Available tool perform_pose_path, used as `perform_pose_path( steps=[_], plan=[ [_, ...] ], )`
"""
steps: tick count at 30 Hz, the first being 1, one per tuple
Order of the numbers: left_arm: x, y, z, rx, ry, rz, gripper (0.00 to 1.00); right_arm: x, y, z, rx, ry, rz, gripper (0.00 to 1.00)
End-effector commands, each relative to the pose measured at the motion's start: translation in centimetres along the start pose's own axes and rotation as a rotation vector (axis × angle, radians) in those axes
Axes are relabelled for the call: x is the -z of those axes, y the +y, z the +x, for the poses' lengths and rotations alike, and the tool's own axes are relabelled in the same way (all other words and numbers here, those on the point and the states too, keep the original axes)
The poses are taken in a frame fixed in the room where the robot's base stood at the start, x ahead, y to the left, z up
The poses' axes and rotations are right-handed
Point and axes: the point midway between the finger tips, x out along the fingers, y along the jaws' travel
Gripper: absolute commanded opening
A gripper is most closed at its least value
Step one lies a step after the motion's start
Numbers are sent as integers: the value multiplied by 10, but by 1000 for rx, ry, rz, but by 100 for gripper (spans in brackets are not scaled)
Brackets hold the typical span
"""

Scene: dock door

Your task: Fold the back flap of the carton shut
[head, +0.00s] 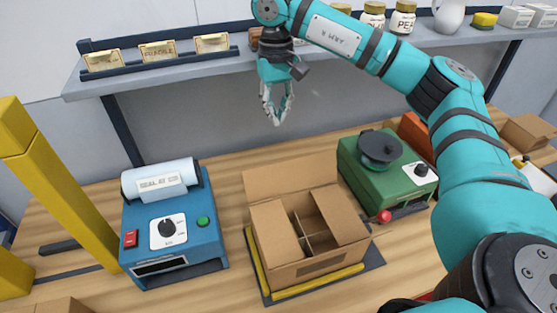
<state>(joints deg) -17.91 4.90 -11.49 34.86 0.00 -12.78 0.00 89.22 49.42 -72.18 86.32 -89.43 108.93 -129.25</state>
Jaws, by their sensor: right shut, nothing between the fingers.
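The brown carton (312,268) stands on the bench in the middle of the head view, on a dark mat with yellow edging. Its back flap (290,177) stands up at the far side, leaning back. The left flap (275,232) and the right flap (339,215) lie inward over the top, with a gap between them showing dividers inside. My right gripper (277,120) hangs fingers down above and behind the back flap, apart from it, shut and empty. My left gripper is not in view.
A blue sealing machine (173,235) stands left of the carton, and a green machine (390,172) with a dark spool stands close at its right. A grey shelf (200,67) with label holders and jars runs behind. A yellow post (60,185) rises at the left.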

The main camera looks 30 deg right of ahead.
Motion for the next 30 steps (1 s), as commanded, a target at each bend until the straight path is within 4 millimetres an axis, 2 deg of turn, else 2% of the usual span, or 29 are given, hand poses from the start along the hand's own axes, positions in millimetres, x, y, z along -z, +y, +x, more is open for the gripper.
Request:
perform_pose_path(
  steps=[1,3,6,10,13,22,30],
  plan=[
    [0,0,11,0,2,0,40,1,0,11,0,0,0,0],
    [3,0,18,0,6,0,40,1,0,18,0,0,0,0],
    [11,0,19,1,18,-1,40,1,0,21,0,0,0,0],
    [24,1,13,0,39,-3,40,1,1,29,-2,-2,1,0],
    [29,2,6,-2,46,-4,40,0,1,44,-2,-5,1,0],
    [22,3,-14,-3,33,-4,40,0,1,96,-2,-4,1,0],
    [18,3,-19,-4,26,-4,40,1,0,118,-1,-1,1,0]
  ],
)
